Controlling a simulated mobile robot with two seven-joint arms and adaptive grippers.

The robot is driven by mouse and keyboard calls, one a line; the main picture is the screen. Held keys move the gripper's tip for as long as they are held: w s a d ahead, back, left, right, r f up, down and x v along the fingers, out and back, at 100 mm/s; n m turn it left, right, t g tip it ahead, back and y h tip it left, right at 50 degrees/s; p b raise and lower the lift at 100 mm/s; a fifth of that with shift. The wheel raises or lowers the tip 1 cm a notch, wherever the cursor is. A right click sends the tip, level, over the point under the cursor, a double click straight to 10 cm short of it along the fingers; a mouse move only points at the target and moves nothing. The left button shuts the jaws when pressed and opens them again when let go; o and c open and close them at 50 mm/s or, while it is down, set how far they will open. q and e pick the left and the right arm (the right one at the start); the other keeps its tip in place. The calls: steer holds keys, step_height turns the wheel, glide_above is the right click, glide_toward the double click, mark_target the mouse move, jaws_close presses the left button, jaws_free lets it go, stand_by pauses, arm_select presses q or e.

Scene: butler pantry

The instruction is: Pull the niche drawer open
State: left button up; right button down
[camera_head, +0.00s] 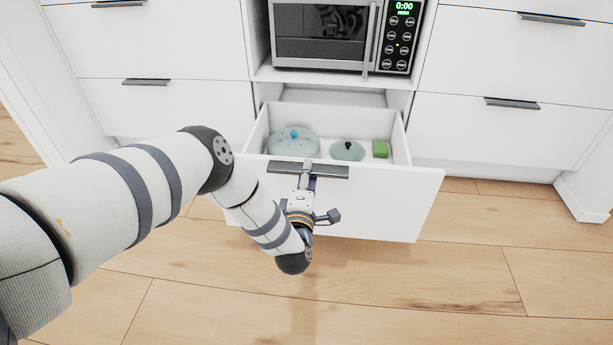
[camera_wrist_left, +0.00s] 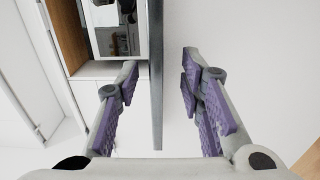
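The niche drawer (camera_head: 390,205) below the microwave stands pulled well out, its inside visible from above. Its dark bar handle (camera_head: 333,172) runs along the top of the white front. My left gripper (camera_head: 307,180) is at the handle, partly hidden by its own wrist in the head view. In the left wrist view the handle (camera_wrist_left: 156,95) runs upright between the two purple-padded fingers (camera_wrist_left: 158,85). The fingers are spread, with a visible gap on each side of the bar. My right gripper is in no view.
The drawer holds a large pale-blue lidded dish (camera_head: 293,143) with a blue knob, a smaller one (camera_head: 347,152) with a black knob, and a green block (camera_head: 380,149). A microwave (camera_head: 325,35) sits above. Closed drawers flank both sides. The wooden floor (camera_head: 430,285) in front is clear.

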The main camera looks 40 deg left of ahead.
arm_select(q)
steer(key=v, duration=1.2)
